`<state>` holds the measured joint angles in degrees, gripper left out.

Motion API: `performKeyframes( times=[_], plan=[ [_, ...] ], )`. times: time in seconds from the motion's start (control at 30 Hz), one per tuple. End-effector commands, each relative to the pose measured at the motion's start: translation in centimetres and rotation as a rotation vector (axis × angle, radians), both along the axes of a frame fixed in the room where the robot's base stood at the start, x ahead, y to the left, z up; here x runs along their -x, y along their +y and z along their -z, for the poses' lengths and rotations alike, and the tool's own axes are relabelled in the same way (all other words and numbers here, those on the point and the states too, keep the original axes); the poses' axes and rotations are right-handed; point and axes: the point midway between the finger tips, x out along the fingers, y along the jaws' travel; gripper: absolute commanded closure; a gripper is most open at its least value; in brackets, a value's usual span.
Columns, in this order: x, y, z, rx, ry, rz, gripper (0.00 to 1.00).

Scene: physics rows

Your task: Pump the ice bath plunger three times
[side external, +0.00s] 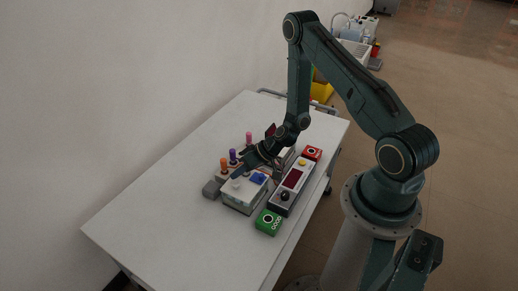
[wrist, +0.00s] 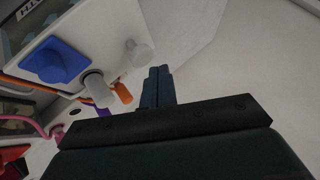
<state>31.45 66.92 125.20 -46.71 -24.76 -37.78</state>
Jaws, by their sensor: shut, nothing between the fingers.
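The ice bath is a pale box (side external: 242,195) on the table in the side view. Its lettered face (wrist: 110,14) shows at the top left of the wrist view. A blue square knob (wrist: 57,60) sits on it. A grey-white cylinder (wrist: 97,88) and a paler, translucent one (wrist: 138,52) stick out nearby; I cannot tell for certain which is the plunger. My gripper (wrist: 157,86) is shut and empty, its fingertips beside the paler cylinder with no clear contact. In the side view my gripper (side external: 241,175) is low over the box's back edge.
A control panel with a red display (side external: 292,179) lies right of the bath, between a green button box (side external: 268,222) and a red one (side external: 312,153). Orange (side external: 224,165), purple (side external: 233,156) and pink (side external: 249,138) pegs stand behind. The table's left part (side external: 160,205) is clear.

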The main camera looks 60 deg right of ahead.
Motion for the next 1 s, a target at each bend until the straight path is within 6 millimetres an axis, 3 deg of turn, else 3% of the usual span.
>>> performKeyframes(
  times=[1.0],
  plan=[
    [0.0,-0.01,0.98,0.0,0.0,0.0,1.0]
  ],
)
